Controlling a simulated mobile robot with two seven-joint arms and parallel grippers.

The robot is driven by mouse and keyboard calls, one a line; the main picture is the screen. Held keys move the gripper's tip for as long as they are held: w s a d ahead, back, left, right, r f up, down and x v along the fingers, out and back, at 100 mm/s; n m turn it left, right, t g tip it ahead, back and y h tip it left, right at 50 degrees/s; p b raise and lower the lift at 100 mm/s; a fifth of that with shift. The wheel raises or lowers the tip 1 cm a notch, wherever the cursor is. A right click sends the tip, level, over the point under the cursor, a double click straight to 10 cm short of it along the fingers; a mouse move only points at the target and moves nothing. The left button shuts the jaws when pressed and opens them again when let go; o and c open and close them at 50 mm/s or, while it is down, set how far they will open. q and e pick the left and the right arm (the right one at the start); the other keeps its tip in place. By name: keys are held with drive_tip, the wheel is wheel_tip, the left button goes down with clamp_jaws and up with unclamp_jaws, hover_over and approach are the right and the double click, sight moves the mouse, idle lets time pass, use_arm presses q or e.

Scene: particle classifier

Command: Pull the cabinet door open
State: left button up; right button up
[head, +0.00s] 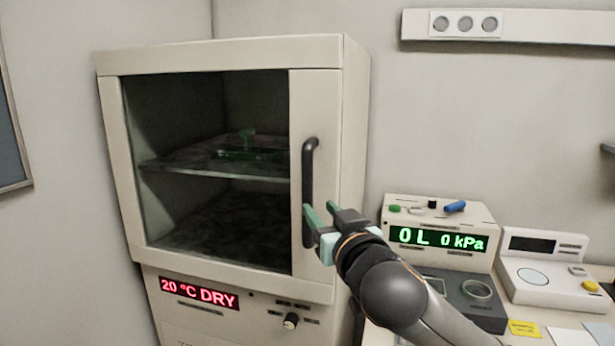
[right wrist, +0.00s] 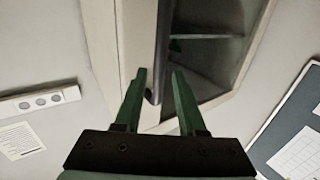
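The cream cabinet has a glass-windowed door (head: 312,95) that looks closed against its body. A dark vertical bar handle (head: 309,175) is on the door's right side. My right gripper (head: 318,212) is at the lower half of the handle, with its green fingers pointing toward it. In the right wrist view my right gripper (right wrist: 158,75) has its fingers apart, and the handle (right wrist: 163,45) shows in line with the gap between them. I cannot tell whether the fingers touch the handle. My left gripper is not in view.
Inside the cabinet, a shelf (head: 180,164) holds a green object (head: 246,146). A red display (head: 199,293) and a knob (head: 290,321) are below the door. A bench with a pressure display unit (head: 438,239) and a scale (head: 540,280) stands to the right.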

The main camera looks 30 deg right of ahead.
sight(309, 197)
drive_tip(key=p+x, duration=0.1)
drive_tip(key=x, duration=0.7)
drive_tip(key=shift+f, duration=0.15)
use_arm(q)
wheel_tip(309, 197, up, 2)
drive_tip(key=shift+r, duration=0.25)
use_arm(e)
clamp_jaws()
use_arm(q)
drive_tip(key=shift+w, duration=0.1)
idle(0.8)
